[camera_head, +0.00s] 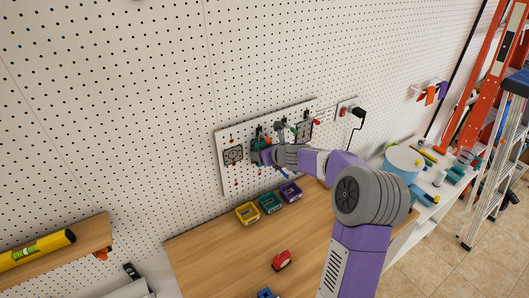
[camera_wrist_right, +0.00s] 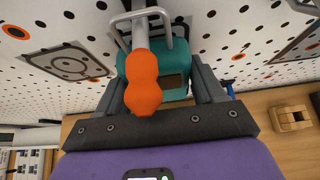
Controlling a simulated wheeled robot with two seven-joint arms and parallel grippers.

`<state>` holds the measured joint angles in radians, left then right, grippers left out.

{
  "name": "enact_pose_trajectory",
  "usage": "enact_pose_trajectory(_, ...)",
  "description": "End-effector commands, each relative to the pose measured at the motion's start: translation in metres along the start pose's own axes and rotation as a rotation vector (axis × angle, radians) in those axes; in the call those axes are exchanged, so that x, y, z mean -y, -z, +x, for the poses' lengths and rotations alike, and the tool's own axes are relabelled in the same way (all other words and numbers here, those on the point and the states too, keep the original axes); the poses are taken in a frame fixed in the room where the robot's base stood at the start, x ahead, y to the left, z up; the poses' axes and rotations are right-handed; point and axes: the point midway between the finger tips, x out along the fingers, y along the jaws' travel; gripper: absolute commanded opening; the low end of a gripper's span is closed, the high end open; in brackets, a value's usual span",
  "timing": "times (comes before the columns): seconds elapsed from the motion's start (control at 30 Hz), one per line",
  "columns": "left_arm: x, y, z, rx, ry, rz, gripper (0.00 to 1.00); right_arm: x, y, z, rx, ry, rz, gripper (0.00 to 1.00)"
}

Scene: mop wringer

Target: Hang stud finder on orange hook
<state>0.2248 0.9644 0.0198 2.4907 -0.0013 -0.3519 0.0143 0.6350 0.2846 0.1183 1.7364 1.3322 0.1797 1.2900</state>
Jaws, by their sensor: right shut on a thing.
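My right gripper (camera_wrist_right: 168,82) is shut on the teal stud finder (camera_wrist_right: 178,86), with one dark finger on each side of it. The stud finder has a grey wire loop (camera_wrist_right: 166,20) at its top. The orange hook (camera_wrist_right: 145,82), a grey shaft with a rounded orange tip, stands in front of the stud finder in the right wrist view. Its shaft overlaps the loop; I cannot tell for sure whether it passes through. In the head view my right gripper (camera_head: 270,155) is at the white tool panel (camera_head: 226,168), mostly hiding the stud finder. My left gripper is out of view.
Yellow, teal and purple holders (camera_head: 247,213) stand on the wooden bench (camera_head: 225,262) below the panel. A red object (camera_head: 282,260) lies farther forward. Other tools hang on the panel close to my right gripper. The bench's left middle is clear.

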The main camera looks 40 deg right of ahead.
Motion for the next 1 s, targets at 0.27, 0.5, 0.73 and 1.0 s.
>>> enact_pose_trajectory(0.27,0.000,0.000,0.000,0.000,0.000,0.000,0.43,0.000,0.000,0.000,0.001,0.000,0.000,0.97)
enact_pose_trajectory(0.5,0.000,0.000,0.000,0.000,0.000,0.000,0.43,0.000,0.000,0.000,-0.001,0.000,0.000,0.98)
enact_pose_trajectory(0.73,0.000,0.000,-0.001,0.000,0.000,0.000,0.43,0.001,-0.001,-0.018,0.001,0.002,-0.001,0.98)
enact_pose_trajectory(1.0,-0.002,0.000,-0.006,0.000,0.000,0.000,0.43,0.000,-0.001,-0.061,0.001,0.001,-0.001,0.98)
